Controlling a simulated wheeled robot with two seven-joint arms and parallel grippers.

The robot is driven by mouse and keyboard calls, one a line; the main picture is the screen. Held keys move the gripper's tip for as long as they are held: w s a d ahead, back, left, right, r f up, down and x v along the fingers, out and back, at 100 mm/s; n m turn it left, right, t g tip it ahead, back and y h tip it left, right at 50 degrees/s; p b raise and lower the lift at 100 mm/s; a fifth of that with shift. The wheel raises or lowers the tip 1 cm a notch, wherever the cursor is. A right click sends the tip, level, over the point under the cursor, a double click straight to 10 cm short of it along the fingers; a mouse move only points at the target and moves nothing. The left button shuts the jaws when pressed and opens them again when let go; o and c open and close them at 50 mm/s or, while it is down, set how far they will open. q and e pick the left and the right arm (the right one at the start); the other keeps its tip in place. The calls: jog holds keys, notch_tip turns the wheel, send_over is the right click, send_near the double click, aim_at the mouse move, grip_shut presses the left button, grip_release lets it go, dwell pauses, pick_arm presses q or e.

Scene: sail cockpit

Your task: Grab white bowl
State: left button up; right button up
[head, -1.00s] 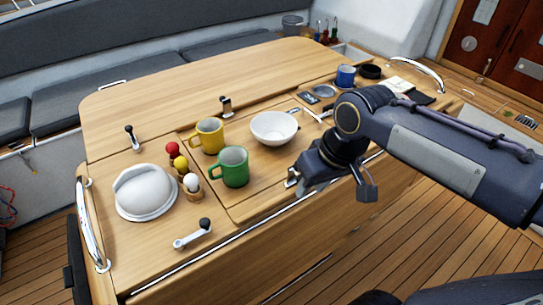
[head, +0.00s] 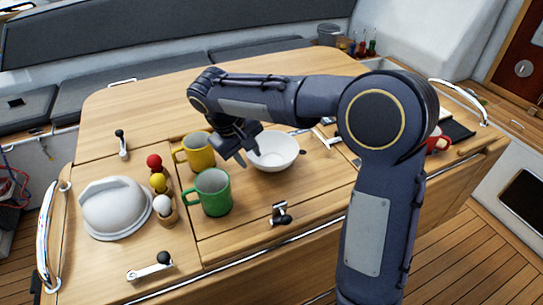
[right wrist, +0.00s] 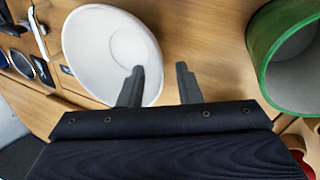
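The white bowl (head: 277,154) stands upright and empty on the wooden table, right of the yellow mug (head: 197,152) and the green mug (head: 212,192). My right gripper (head: 241,151) is over the bowl's left side in the head view, with its fingers pointing down. In the right wrist view the gripper (right wrist: 160,74) is open and empty. One finger overlaps the inside of the bowl (right wrist: 100,48) and the other is outside it, so the near rim shows between them. I cannot tell whether a finger touches the bowl. My left gripper is not in view.
The green mug (right wrist: 288,60) is close on the right in the wrist view. A white domed object (head: 115,207) and egg cups with red, yellow and white balls stand at the table's left. My right arm hides part of the table's right side.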

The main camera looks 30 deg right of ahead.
jog(key=shift+x, duration=1.15)
grip_shut()
